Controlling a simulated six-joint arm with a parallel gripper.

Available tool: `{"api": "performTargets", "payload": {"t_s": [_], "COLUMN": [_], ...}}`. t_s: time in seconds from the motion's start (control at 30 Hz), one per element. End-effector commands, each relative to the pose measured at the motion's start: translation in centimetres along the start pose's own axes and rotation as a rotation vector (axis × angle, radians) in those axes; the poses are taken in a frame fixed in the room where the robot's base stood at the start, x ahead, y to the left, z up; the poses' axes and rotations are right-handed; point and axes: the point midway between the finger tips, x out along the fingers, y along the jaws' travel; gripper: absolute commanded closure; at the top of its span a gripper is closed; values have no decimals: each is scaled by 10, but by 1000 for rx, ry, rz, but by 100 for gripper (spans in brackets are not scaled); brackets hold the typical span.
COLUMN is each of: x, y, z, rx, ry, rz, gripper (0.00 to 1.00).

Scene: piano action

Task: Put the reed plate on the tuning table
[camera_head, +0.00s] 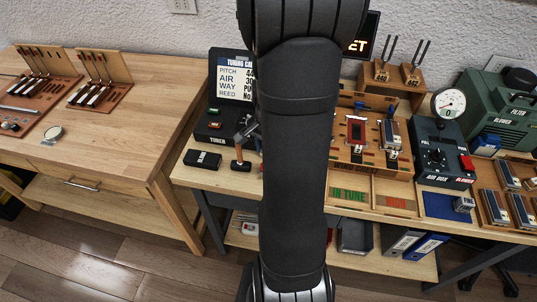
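I cannot single out the reed plate with certainty. Small metal-topped blocks that look like harmonicas or reed parts lie in a wooden tray (484,205) at the right. Another metal block (390,134) stands upright on the wooden bench fixture (375,160) in the middle, beside a red-framed piece (355,130). The tuning table (200,170) appears to be the right-hand bench with the tuning card (234,75) and tuner. My arm covers its middle.
Trays marked IN TUNE (350,195) and another with red lettering (396,202) lie at the front. An air box (440,155) with a gauge and a green machine (505,110) stand right. The left desk (130,140) has clear room.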

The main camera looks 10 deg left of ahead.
Motion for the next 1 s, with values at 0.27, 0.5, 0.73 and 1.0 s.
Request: {"api": "performTargets", "payload": {"t_s": [0.27, 0.5, 0.73, 1.0], "x": [27, 27, 30, 28], "y": [0, 1, 1, 1], "z": [0, 0, 0, 0], "rx": [0, 0, -1, -1], "ry": [-1, 0, -1, 0], "rz": [1, 0, 1, 0], "gripper": [84, 84, 46, 46]}}
